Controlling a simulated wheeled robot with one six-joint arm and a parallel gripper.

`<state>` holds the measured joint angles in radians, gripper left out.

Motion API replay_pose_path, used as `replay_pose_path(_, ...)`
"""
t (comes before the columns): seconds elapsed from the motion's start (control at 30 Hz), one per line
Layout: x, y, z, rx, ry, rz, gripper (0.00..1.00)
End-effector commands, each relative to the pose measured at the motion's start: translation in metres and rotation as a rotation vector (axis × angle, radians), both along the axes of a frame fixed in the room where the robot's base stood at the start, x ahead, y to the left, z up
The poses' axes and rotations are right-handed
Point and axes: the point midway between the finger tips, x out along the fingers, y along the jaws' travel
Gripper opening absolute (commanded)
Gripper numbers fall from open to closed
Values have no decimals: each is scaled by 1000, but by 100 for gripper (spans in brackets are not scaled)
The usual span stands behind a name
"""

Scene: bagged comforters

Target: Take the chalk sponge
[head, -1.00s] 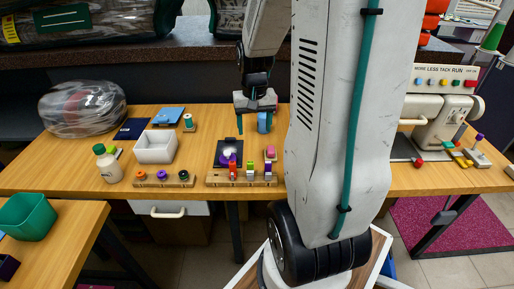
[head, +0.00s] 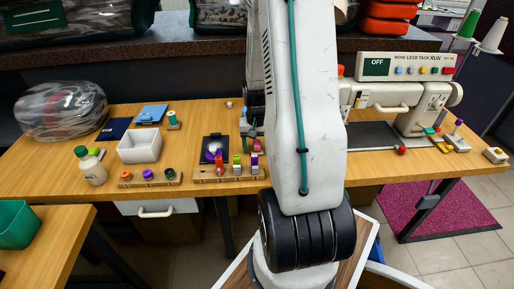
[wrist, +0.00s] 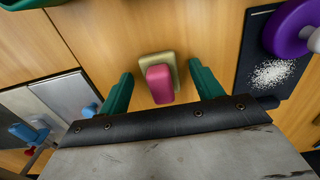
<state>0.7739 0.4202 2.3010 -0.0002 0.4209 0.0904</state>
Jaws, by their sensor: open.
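The chalk sponge, a pink block on a beige pad (wrist: 160,82), lies on the wooden table in the wrist view, between and beyond my fingertips. It also shows as a small pink spot in the head view (head: 257,146), just below my gripper. My gripper (wrist: 160,85) is open, its two green fingers on either side of the sponge in the picture and nothing held. I cannot tell how high the fingers are above it. In the head view my arm hides part of the gripper.
A dark tray with white powder (wrist: 272,74) and a purple-topped piece (wrist: 290,28) lie right of the sponge in the wrist view. In the head view a rack of small coloured pieces (head: 228,175) stands in front. A white bin (head: 140,147) and sewing machine (head: 410,105) flank the area.

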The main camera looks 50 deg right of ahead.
Motion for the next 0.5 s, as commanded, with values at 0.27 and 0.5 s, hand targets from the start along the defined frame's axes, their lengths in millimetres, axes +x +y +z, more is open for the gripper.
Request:
replay_pose_path(0.27, 0, 0, -1, -1, -1, 0, 54)
replay_pose_path(0.5, 0, 0, -1, -1, -1, 0, 17)
